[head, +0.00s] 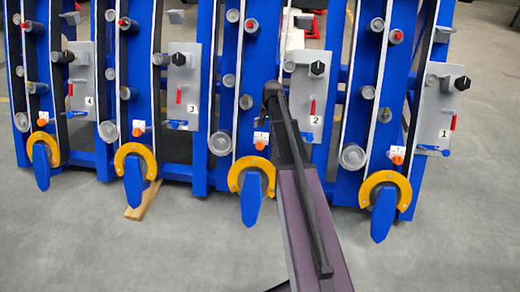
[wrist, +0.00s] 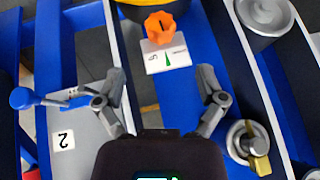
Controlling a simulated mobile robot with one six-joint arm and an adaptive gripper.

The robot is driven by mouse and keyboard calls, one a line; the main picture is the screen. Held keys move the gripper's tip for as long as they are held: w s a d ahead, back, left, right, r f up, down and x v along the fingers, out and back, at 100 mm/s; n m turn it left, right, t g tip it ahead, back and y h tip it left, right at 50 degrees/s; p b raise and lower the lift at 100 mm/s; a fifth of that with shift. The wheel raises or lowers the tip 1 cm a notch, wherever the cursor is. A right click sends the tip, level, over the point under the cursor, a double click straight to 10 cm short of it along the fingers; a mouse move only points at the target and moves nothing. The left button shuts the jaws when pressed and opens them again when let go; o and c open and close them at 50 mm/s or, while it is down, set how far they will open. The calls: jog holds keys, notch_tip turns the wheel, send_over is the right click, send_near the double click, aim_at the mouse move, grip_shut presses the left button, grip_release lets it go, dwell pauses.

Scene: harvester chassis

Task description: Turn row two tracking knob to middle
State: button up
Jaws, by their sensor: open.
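The row two orange knob (wrist: 160,27) sits on a white plate (wrist: 153,58) with a green wedge mark, at the top of the wrist view. It also shows small in the head view (head: 260,144), just above the yellow arc of row two. I cannot tell exactly where the knob points. My gripper (wrist: 163,78) is open and empty, its two fingers apart. The knob lies ahead of the fingertips, roughly centred between them, with no contact visible. In the head view my arm reaches to row two and hides the gripper's fingers.
A grey panel marked 2 (head: 308,107) carries a black knob (head: 317,68) and a red lever. A blue ball-ended lever (wrist: 22,98) is left of my gripper. A metal roller with a brass piece (wrist: 257,150) is at the right. Similar rows stand on both sides.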

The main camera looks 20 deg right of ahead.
aim_at(261, 144)
jog(key=shift+w+a+f+b, duration=0.2)
jog(key=shift+a+f+b, duration=0.05)
jog(key=shift+f+b, duration=1.5)
jog(key=shift+w+a+f+b, duration=0.2)
jog(key=shift+a+f+b, duration=0.05)
jog(key=shift+f+b, duration=1.45)
jog(key=shift+w+a+f+b, duration=0.2)
jog(key=shift+a+f+b, duration=0.05)
jog(key=shift+f+b, duration=1.5)
jog(key=shift+f, duration=0.15)
jog(key=shift+c, duration=0.2)
jog(key=c, duration=1.1)
